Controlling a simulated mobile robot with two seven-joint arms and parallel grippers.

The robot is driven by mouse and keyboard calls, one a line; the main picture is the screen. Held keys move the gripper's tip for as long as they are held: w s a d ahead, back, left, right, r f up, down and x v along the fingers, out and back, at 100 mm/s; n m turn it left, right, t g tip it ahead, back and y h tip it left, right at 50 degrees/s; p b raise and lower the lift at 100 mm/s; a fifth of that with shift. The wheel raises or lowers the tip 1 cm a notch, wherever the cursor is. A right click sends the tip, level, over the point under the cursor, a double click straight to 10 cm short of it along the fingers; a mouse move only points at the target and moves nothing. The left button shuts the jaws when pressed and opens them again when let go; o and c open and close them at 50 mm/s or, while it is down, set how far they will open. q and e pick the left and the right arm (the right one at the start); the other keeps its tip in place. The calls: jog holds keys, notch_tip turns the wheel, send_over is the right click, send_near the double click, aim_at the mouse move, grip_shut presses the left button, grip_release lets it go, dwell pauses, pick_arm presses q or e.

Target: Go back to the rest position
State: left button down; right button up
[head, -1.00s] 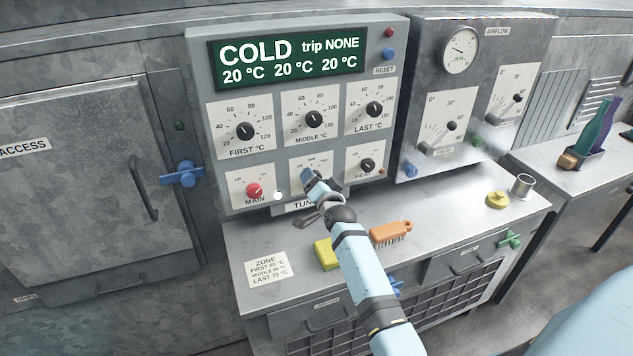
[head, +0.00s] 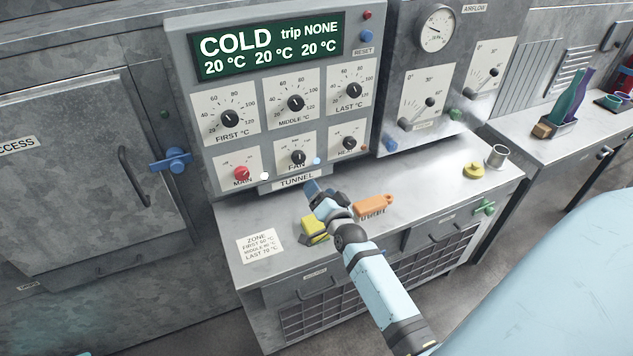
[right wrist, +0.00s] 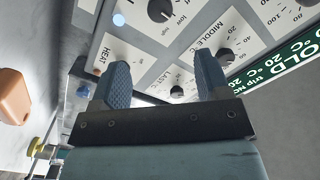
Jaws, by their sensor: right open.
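My right gripper (head: 315,190) is in front of the control panel (head: 180,110), low over the bench top and just below the TUNNEL label. Its two blue-grey fingers stand apart with nothing between them in the right wrist view (right wrist: 164,80). The fan knob (head: 298,157) is above the gripper and apart from it in the head view. The red main knob (head: 241,173) is to its left. The display (head: 268,45) reads COLD, trip NONE and 20 °C three times. My left gripper is not in view.
A yellow sponge (head: 313,232) and an orange brush (head: 374,204) lie on the bench (head: 430,185) close to my right gripper. A yellow knob-like piece (head: 474,171) and a metal cup (head: 497,156) stand at the right end.

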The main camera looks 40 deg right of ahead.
dwell(0.5)
jog(key=s+a+f+n+g+y, duration=0.3)
jog(key=s+a+f+n, duration=0.2)
jog(key=s+a, duration=0.5)
jog(key=s+a+f+n+g+y+p, duration=0.1)
jog(key=s+a+f+n+g+y, duration=0.2)
jog(key=s+a+n, duration=0.6)
jog(key=s+a+f+y, duration=0.1)
jog(key=s+f, duration=0.1)
jog(key=s, duration=0.3)
jog(key=shift+a+n+y, duration=0.2)
jog(key=shift+n+y, duration=0.1)
jog(key=shift+n, duration=0.1)
jog(key=shift+f, duration=0.1)
